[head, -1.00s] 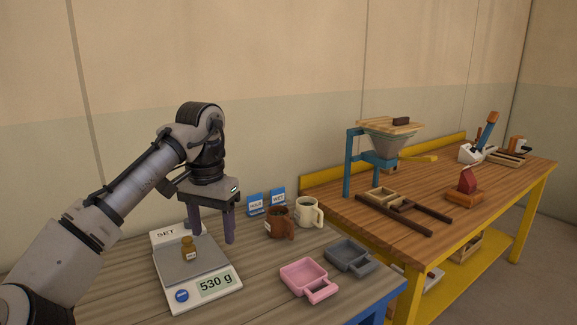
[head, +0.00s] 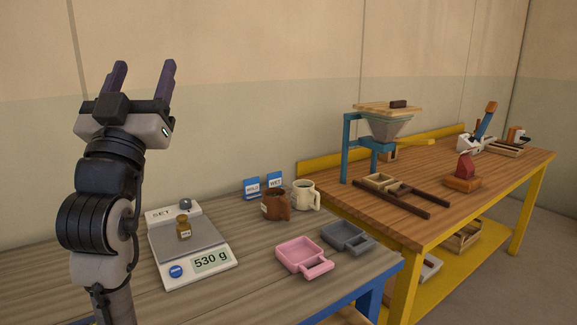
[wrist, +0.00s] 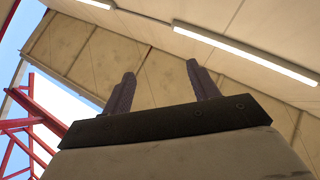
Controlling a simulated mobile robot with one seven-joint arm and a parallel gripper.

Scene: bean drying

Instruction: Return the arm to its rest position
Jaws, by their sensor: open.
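My gripper (head: 142,82) is raised high at the left in the head view, its two dark purple fingers pointing up, apart and empty. In the wrist view the fingers (wrist: 161,92) also stand apart with nothing between them, against the ceiling. My arm stands upright in front of the left end of the near table, hiding part of it. The scale (head: 209,263) reads 530 g. A small brass-coloured weight (head: 183,229) stands on its plate, clear of my gripper.
A brown mug (head: 274,206), a cream mug (head: 305,196), a pink tray (head: 294,252) and a grey tray (head: 345,235) sit on the near table. Two blue cards (head: 252,187) stand behind. A wooden bench (head: 440,222) with a hopper stand (head: 346,150) is at the right.

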